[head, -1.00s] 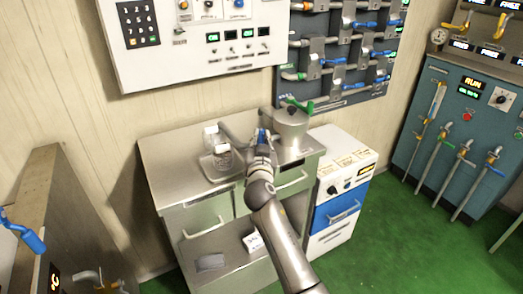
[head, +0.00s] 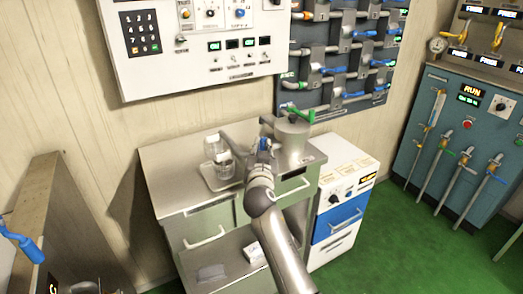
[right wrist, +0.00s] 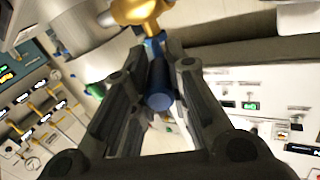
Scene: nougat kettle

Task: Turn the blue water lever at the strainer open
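The strainer (head: 292,138) is a metal pot with a green lever (head: 298,114) on top, at the back right of the steel counter. The blue water lever (head: 264,144) is at its left side. My right gripper (head: 262,152) is at this lever. In the right wrist view the blue lever (right wrist: 158,88) lies lengthwise between the two dark fingers (right wrist: 156,62), which flank it closely and look closed on it. A brass valve body (right wrist: 140,10) sits just beyond the fingertips. The contact faces are partly hidden.
Glass jars stand in a tray (head: 212,182) left of the strainer. A white and blue cabinet (head: 337,215) stands right of the counter (head: 170,190). A white control panel (head: 190,72) and a pipe board (head: 345,75) hang behind. Green floor is free at right.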

